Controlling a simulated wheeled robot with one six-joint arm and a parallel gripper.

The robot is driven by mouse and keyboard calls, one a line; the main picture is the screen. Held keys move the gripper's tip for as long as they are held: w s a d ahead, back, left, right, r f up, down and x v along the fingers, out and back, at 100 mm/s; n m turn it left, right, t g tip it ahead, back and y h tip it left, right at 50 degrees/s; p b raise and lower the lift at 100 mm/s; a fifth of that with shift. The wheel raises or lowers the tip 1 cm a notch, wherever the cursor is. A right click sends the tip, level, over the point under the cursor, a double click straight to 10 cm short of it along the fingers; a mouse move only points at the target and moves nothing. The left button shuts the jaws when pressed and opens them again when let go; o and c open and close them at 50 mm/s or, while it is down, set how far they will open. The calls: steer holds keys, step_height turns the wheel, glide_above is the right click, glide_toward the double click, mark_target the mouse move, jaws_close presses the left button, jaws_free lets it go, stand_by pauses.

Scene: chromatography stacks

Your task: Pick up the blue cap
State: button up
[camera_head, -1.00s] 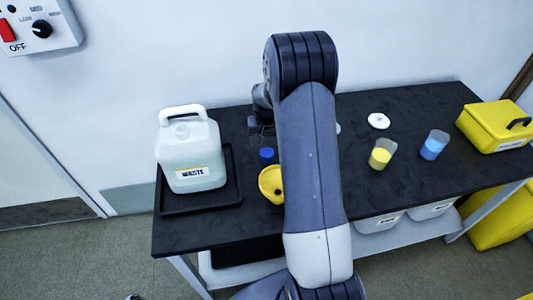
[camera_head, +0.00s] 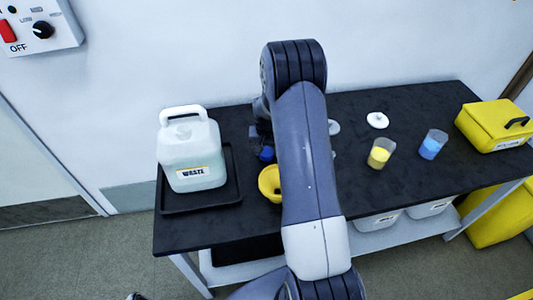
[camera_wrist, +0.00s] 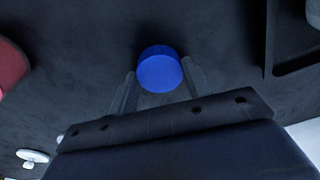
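In the wrist view the round blue cap (camera_wrist: 160,69) lies just ahead of and between the two fingertips of my gripper (camera_wrist: 158,80). The fingers are apart, one on each side of the cap's near part, with a gap visible at the left. I cannot tell whether the right finger touches it. In the head view my gripper (camera_head: 259,143) is at the cap, mostly hidden behind my arm.
A white waste jug (camera_head: 192,150) stands in a black tray (camera_head: 226,196) left of the cap. A yellow funnel-like piece (camera_head: 269,183) is close in front. Beakers with yellow (camera_head: 380,153) and blue (camera_head: 432,145) liquid, white discs (camera_head: 377,120) and a yellow case (camera_head: 497,126) are to the right.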

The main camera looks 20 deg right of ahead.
steer(key=c, duration=0.4)
